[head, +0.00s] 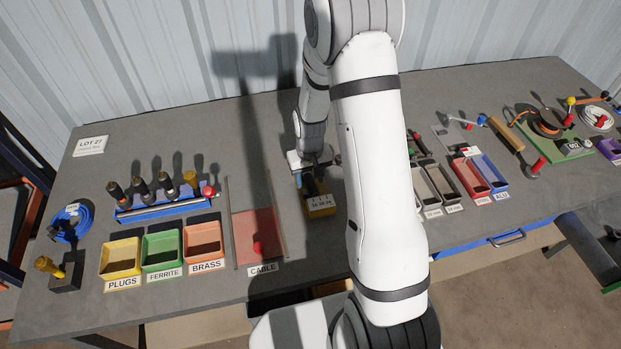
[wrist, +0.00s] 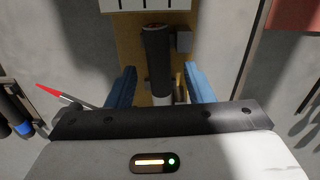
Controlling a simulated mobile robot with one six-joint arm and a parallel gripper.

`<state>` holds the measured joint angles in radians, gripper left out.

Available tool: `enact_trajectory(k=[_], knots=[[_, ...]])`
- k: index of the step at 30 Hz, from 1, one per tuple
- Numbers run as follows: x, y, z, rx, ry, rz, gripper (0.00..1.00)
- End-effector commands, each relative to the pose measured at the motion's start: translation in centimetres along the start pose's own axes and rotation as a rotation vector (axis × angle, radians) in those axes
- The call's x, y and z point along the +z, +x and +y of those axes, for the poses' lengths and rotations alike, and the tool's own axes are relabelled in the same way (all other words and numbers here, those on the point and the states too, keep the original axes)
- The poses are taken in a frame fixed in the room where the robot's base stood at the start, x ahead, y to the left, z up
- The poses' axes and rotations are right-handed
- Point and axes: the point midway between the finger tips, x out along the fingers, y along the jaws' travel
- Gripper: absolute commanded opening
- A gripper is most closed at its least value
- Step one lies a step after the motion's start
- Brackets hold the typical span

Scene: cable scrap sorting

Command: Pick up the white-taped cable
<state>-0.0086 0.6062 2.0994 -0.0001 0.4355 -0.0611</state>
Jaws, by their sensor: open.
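I cannot tell for sure which thing is the white-taped cable. A blue cable coil (head: 72,222) with a small white mark lies at the far left of the table. A coil with white and red on it (head: 597,118) lies at the far right. My gripper (head: 308,180) is over a yellow block (head: 321,206) with a marked white plate, mid-table. In the wrist view my blue fingers (wrist: 162,88) are open on either side of a dark cylinder (wrist: 157,55) with a pale band at its lower end. I see gaps on both sides of it.
Yellow PLUGS (head: 121,258), green FERRITE (head: 163,249) and orange BRASS (head: 204,243) bins stand at the front left, beside the red CABLE bay (head: 245,222). A blue tool rack (head: 165,209) stands behind them. More bins (head: 470,180) stand on the right, partly behind my arm.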

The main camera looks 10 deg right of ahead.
Motion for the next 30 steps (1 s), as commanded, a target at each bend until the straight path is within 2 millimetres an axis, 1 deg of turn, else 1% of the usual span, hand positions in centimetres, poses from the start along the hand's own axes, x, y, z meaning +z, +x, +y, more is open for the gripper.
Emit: enact_trajectory(k=[4,5,21,23,27,30], knots=[[0.00,0.01,0.02,0.000,0.000,0.000,0.47],[0.00,0.00,0.03,0.000,0.000,0.000,0.46],[0.01,-0.02,0.07,0.000,0.001,0.000,0.01],[0.00,-0.04,0.08,0.000,0.001,0.000,0.00],[-0.01,-0.08,0.09,0.000,0.002,0.000,0.00],[-0.04,-0.47,0.10,0.000,0.002,0.001,0.00]])
